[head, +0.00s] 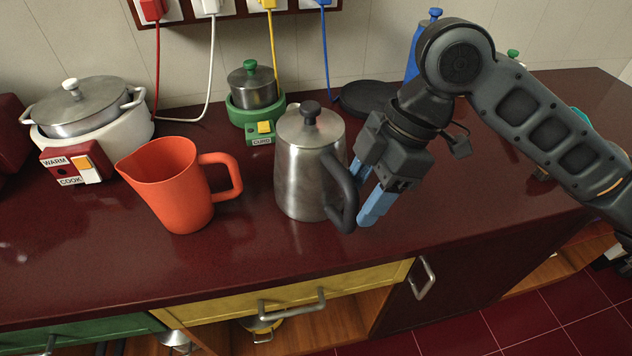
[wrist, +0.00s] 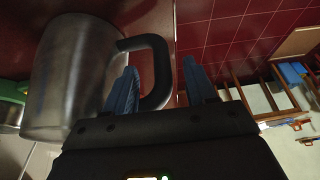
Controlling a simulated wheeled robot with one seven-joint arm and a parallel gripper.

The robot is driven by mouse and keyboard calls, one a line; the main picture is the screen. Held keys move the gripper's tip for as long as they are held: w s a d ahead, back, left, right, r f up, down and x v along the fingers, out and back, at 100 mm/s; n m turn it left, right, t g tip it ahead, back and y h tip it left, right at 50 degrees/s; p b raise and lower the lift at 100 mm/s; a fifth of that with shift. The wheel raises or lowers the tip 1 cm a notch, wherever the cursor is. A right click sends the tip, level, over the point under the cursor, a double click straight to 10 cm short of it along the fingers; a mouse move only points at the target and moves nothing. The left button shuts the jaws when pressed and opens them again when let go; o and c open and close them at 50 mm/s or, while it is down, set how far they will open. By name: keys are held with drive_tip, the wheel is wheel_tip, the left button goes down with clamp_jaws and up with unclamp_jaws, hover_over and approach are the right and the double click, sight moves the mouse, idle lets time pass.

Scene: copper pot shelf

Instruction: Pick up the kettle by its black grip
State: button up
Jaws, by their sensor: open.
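The kettle (head: 302,168) is brushed metal with a black lid knob and stands upright on the dark red counter. Its black grip (head: 343,192) is a loop on the right side, facing my gripper. My gripper (head: 368,200) is open, with blue fingers just right of the grip in the head view. In the wrist view, the kettle (wrist: 68,75) fills the left, and the grip (wrist: 160,68) shows between the two blue fingers of my gripper (wrist: 160,88). One finger reaches into the gap between grip and body. I cannot tell whether either finger touches the grip.
An orange jug (head: 172,190) stands left of the kettle. A small pot on a green cooker (head: 252,98) is behind it, and a white rice cooker (head: 95,130) is far left. A dark round plate (head: 367,98) lies behind. The counter's front edge is close to the kettle.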

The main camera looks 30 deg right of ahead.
drive_tip(key=shift+x, duration=1.4)
drive_tip(key=shift+c, duration=0.3)
clamp_jaws()
drive_tip(key=shift+r, duration=0.15)
